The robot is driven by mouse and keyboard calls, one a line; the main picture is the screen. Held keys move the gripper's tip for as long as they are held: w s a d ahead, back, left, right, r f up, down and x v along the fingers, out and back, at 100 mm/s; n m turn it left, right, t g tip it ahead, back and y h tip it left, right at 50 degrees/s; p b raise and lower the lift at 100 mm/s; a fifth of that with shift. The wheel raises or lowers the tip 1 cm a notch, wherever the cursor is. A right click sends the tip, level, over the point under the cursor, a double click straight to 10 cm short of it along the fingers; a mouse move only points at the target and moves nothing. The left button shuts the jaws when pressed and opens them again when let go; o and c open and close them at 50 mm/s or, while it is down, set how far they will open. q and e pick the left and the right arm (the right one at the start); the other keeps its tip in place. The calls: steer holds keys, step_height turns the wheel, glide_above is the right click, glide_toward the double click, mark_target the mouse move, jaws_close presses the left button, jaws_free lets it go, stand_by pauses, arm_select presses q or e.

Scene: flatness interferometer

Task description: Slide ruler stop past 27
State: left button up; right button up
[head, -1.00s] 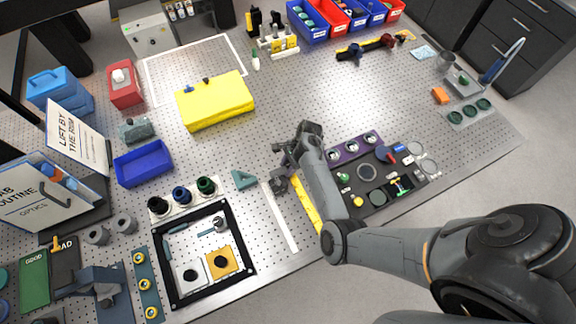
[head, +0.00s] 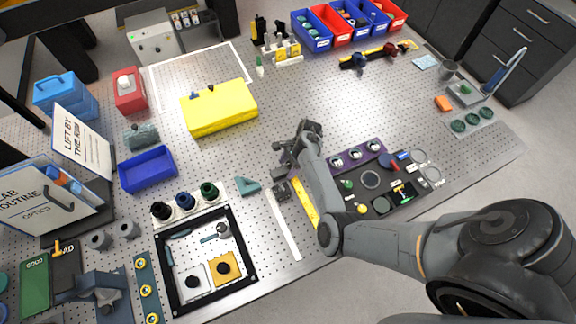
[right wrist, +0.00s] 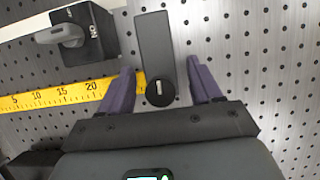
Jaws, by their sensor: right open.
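The yellow ruler (right wrist: 60,95) shows marks 5 to 20 in the right wrist view, and its higher numbers are hidden by a finger. It also shows in the head view (head: 305,203). A dark grey plate with a round knob (right wrist: 155,45), apparently the ruler stop, stands at the ruler's right end, beyond the 20 mark. My right gripper (right wrist: 161,66) is open, with one finger on each side of this plate and visible gaps to it. In the head view my right gripper (head: 284,160) is over the ruler's far end. My left gripper is not in view.
A black block with a grey hook (right wrist: 85,35) stands close beside the ruler by a white strip (head: 283,225). A teal triangle (head: 247,187) and a black square frame (head: 165,270) lie left. A purple panel (head: 372,148) is right.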

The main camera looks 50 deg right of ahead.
steer(key=v, duration=1)
steer(key=shift+d+r, duration=0.2)
steer(key=shift+r, duration=0.15)
steer(key=shift+s, duration=0.1)
steer(key=s+f, duration=0.1)
steer(key=s, duration=0.2)
steer(key=s+f+g+p, duration=0.1)
steer(key=s+f, duration=0.1)
steer(key=s, duration=0.2)
steer(key=s+f+g+p, duration=0.1)
steer(key=s+f, duration=0.1)
steer(key=s, duration=0.1)
steer(key=shift+s+d+f, duration=0.15)
steer(key=shift+d+f, duration=0.1)
steer(key=shift+d, duration=0.1)
steer(key=s+a+r+n+g+h+p, duration=0.1)
steer(key=s+a+r+n+h+p, duration=0.1)
steer(key=s+n, duration=0.3)
steer(key=s+a+r+n+g+h+p, duration=0.1)
steer(key=s+n+h, duration=0.1)
steer(key=s, duration=0.5)
steer(key=w+a+r+n+t+p, duration=0.1)
steer(key=a+r+n+t, duration=0.5)
steer(key=a+r+n, duration=0.9)
steer(key=shift+w+a+r+n+p, duration=0.35)
steer(key=shift+a+n, duration=0.5)
steer(key=shift+n, duration=0.35)
